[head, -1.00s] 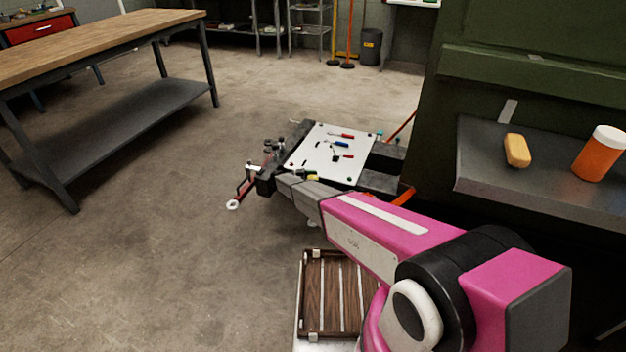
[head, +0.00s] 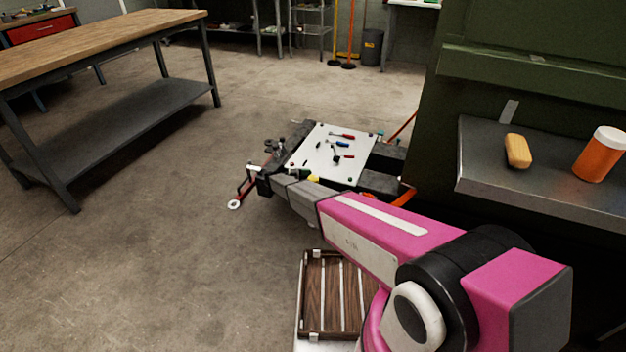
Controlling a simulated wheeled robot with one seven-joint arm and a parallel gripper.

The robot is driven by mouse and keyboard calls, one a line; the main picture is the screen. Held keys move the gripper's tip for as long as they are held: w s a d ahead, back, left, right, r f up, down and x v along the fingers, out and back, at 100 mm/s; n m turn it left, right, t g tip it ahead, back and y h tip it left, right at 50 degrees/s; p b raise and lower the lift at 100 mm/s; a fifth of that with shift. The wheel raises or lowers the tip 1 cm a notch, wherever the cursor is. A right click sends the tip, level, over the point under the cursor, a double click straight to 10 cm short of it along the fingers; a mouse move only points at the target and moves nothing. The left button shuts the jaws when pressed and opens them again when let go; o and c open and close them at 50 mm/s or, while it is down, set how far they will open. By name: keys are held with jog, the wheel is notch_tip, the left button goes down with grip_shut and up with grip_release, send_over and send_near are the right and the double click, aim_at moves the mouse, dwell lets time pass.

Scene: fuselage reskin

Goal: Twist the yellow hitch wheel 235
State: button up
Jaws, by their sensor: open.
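A small yellow piece (head: 313,179) shows at the near edge of the low cart (head: 387,184), just above my grey wrist (head: 296,196). It is too small to tell whether it is the yellow hitch wheel, and no other yellow wheel can be made out. My pink arm reaches from the lower right toward the near left corner of the cart. My wrist covers part of that corner. My gripper's fingers cannot be made out past the wrist, so what lies between them is hidden.
A white board with several small tools (head: 333,153) lies on the cart. A red bar with a white ring (head: 234,204) sticks out at its left. A slatted wooden rack (head: 325,300) is below my arm. A workbench (head: 100,40) stands left, with open floor between.

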jog(key=a, duration=0.7)
jog(key=shift+s+a, duration=0.25)
